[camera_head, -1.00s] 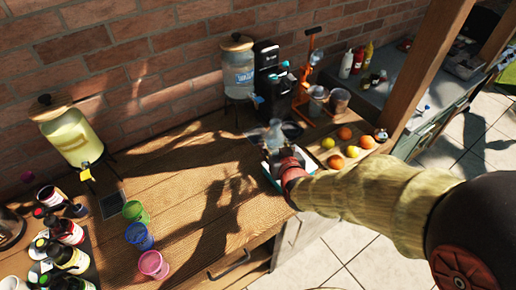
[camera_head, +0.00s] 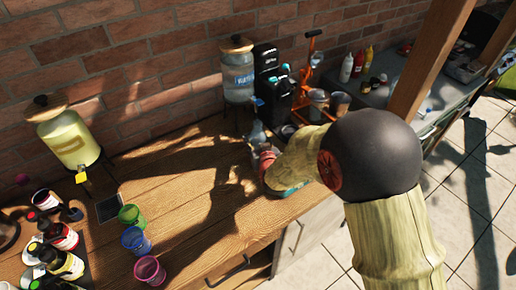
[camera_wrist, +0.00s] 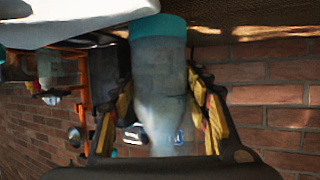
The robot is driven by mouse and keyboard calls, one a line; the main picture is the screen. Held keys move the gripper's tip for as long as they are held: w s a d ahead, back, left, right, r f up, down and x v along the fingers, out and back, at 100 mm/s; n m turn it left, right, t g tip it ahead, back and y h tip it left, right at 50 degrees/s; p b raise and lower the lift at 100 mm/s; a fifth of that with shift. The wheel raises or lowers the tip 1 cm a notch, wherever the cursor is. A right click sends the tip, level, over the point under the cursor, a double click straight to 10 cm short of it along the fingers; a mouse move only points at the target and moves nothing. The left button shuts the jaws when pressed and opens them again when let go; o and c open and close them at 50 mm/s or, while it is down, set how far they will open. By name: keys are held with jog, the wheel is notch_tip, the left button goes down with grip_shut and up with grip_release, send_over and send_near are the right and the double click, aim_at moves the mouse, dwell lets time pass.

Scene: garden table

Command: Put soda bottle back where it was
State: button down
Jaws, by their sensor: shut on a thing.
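I cannot tell whether the bottle touches the table. The black soda machine (camera_head: 268,65) stands behind it, against the wall.
A water dispenser (camera_head: 238,75) is behind the bottle and an orange juicer (camera_head: 311,60) stands right of the machine. Cups and bottles crowd the left; the middle table (camera_head: 180,190) is clear.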

jog(key=shift+f+b, duration=0.3)
jog(key=shift+f, duration=1.15)
jog(key=shift+f, duration=0.2)
jog(key=c, duration=1)
grip_release()
jog(key=shift+o, duration=0.4)
